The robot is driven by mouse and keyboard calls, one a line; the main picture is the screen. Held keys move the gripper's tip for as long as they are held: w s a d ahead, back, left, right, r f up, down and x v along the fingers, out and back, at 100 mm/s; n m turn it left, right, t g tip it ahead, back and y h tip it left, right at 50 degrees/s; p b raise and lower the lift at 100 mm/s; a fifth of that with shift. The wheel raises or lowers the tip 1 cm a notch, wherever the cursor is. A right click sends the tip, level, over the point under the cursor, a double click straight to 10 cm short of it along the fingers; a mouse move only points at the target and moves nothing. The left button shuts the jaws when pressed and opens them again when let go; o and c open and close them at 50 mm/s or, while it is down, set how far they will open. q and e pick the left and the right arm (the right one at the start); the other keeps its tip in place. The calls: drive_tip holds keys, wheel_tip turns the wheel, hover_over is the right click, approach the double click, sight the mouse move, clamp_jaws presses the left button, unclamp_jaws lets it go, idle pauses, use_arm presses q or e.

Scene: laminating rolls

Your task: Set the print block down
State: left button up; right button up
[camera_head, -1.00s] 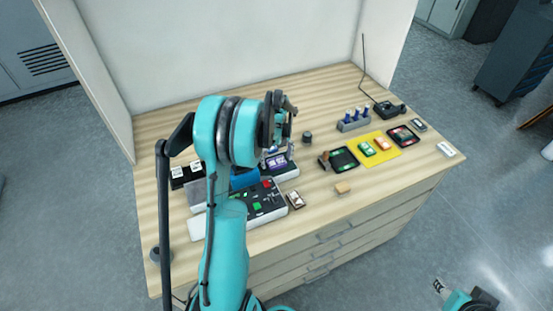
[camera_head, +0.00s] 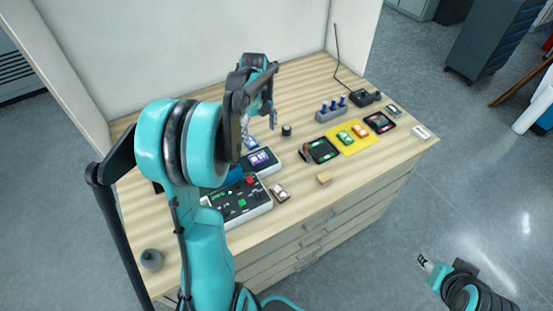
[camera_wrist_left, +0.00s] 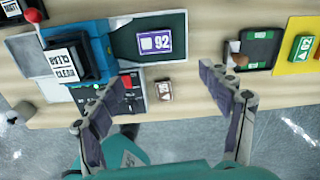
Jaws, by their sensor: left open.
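A small brown block with a printed pale face, which I take as the print block (camera_head: 279,192), lies on the wooden table just right of the black control box (camera_head: 246,204). It also shows in the left wrist view (camera_wrist_left: 164,90), apart from the box. My left gripper (camera_head: 260,128) is above the table, pointing down. In the left wrist view its fingers (camera_wrist_left: 165,112) are wide apart with nothing between them; the block lies on the table beyond. My right gripper (camera_head: 425,262) is low at the right, off the table; its jaws are too small to read.
A red-knobbed lever (camera_wrist_left: 32,16) stands at left. Table between is clear.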

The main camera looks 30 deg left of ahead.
use_arm(q)
drive_tip(key=s+d+r+n+t, duration=0.2)
drive_tip(key=s+d+r+n, duration=0.1)
drive_tip(key=d+n, duration=0.3)
drive_tip(key=s+d+r+n+t, duration=0.1)
drive_tip(key=s+d+r+n, duration=0.25)
drive_tip(key=d, duration=0.45)
drive_tip(key=s+d+f+n+t, duration=0.2)
drive_tip(key=s+d+n+t, duration=0.1)
drive_tip(key=s+d+n, duration=0.6)
drive_tip(key=shift+d+f+n+t, duration=0.25)
drive_tip(key=shift+d+n+t, duration=0.15)
drive_tip(key=shift+n, duration=1.45)
drive_tip(key=shift+s, duration=0.15)
